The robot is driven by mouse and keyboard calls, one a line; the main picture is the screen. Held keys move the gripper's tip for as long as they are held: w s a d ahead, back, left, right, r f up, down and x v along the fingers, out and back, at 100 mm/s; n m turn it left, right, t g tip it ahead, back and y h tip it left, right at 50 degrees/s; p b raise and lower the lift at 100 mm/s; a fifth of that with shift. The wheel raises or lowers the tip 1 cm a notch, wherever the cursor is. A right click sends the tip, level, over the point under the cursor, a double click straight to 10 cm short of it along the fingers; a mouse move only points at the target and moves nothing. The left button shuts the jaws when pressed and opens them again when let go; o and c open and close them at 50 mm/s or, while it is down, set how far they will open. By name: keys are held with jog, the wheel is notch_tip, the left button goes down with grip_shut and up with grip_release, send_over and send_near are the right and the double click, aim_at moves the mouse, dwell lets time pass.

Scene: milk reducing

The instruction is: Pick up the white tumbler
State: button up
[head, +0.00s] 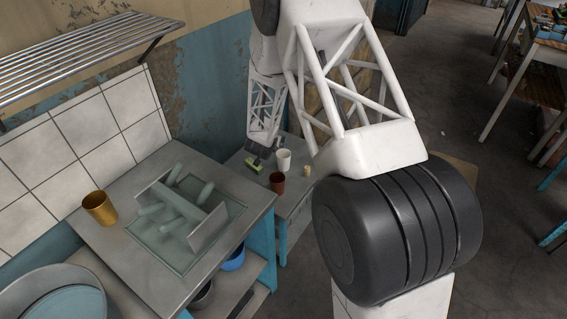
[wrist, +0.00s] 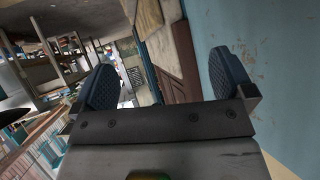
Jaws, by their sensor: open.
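The white tumbler (head: 284,160) stands upright on the far small table, in the head view. A brown cup (head: 277,182) stands in front of it and a small beige cup (head: 306,171) to its right. My gripper (head: 258,158) is just left of the tumbler in the head view, small and partly unclear. In the wrist view my gripper (wrist: 161,82) shows two dark pads wide apart with nothing between them. The tumbler does not show in the wrist view.
A small yellow-green item (head: 254,166) shows beside my gripper; I cannot tell what it rests on. A nearer counter (head: 128,262) holds a brass cup (head: 100,208) and a glass-like rack (head: 182,212). A blue wall (wrist: 240,40) is close on the right in the wrist view.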

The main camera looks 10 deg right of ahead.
aim_at(286, 153)
notch_tip(286, 153, down, 14)
jog(key=d+m+h, duration=0.1)
jog(key=h, duration=0.2)
jog(key=shift+w+d+f+h, duration=0.15)
jog(key=shift+d+f+h, duration=0.1)
jog(key=shift+d+h, duration=0.1)
jog(key=shift+x, duration=1.3)
jog(key=shift+w+d, duration=0.1)
jog(key=shift+x, duration=2.5)
jog(key=shift+c, duration=0.2)
jog(key=c, duration=1)
